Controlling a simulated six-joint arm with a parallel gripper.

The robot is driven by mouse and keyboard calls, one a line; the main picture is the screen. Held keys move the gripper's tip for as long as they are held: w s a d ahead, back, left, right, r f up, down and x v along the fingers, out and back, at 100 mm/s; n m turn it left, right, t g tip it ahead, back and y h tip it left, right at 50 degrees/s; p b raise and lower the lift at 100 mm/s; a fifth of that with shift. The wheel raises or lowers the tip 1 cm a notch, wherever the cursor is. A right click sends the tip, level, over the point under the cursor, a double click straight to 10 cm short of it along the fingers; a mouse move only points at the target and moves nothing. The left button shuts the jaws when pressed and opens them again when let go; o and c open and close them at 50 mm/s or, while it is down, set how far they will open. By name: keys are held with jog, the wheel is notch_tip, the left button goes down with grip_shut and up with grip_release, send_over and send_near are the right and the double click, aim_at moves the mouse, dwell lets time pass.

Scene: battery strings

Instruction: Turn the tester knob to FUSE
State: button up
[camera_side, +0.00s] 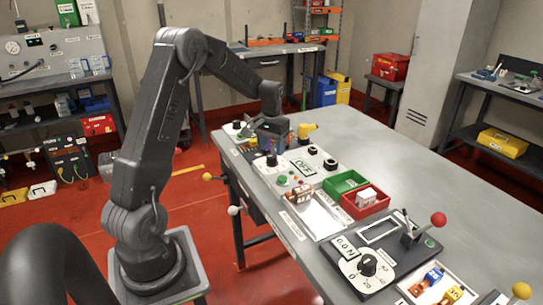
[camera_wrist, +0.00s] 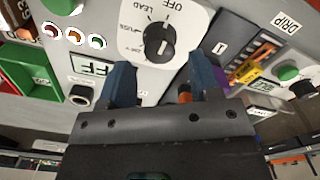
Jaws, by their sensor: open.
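The tester knob (camera_wrist: 159,42) is a black round knob on a white dial plate (camera_wrist: 187,22). Labels OFF, LEAD and what looks like FUSE stand around it. I cannot tell surely which label its pointer faces. My gripper (camera_wrist: 163,82) is open, its two blue-grey fingers apart in the wrist view, with the knob just beyond them and slightly toward the top. The fingers do not appear to touch it. In the side view my gripper (camera_side: 271,126) hangs over the far-left part of the bench, and a black knob on a white plate (camera_side: 271,160) shows just below it.
A green button (camera_wrist: 290,73), a yellow item in a dark rack (camera_wrist: 246,70) and several small coloured lamps flank the dial. In the side view, a green bin (camera_side: 341,187), a red bin (camera_side: 352,211) and a red-ball lever (camera_side: 438,220) stand nearer.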

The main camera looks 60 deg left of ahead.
aim_at(272, 156)
jog(key=shift+f, duration=0.1)
jog(key=shift+f, duration=1.65)
jog(key=shift+c, duration=0.3)
jog(key=c, duration=0.7)
jog(key=n, duration=0.5)
jog(key=shift+n, duration=0.4)
